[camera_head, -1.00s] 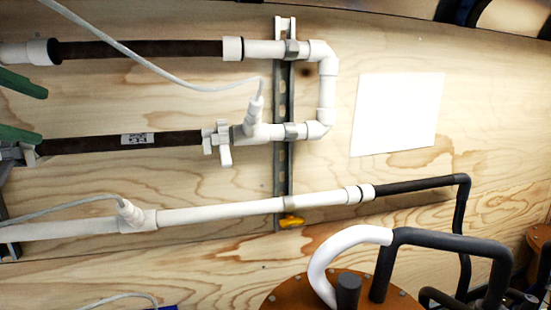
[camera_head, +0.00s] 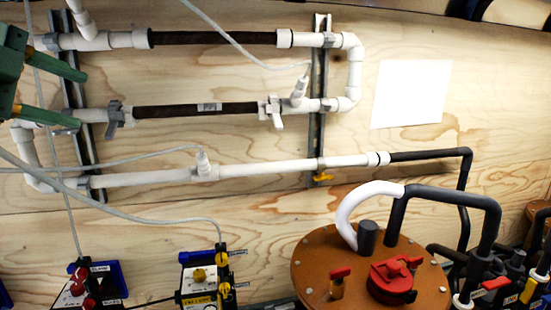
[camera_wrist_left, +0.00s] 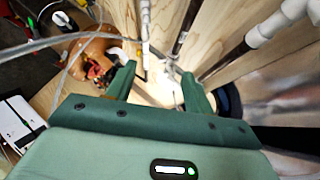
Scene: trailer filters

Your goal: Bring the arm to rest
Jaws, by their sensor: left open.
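My left gripper (camera_head: 80,96) is green and comes in at the left edge of the head view, in front of the white and dark pipes on the plywood wall. Its two fingers are apart with nothing between them. In the left wrist view the same gripper (camera_wrist_left: 158,82) shows its two fingers spread, with plywood and pipes beyond. I cannot tell from the head view whether the fingers touch the pipes. My right gripper is in neither view.
White and dark pipes (camera_head: 210,38) run along the plywood wall on metal rails (camera_head: 317,75). A brown round tank lid (camera_head: 320,270) with red valve parts stands lower right. Boxes with cables (camera_head: 200,285) sit at the bottom. A white sheet (camera_head: 410,95) hangs on the wall.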

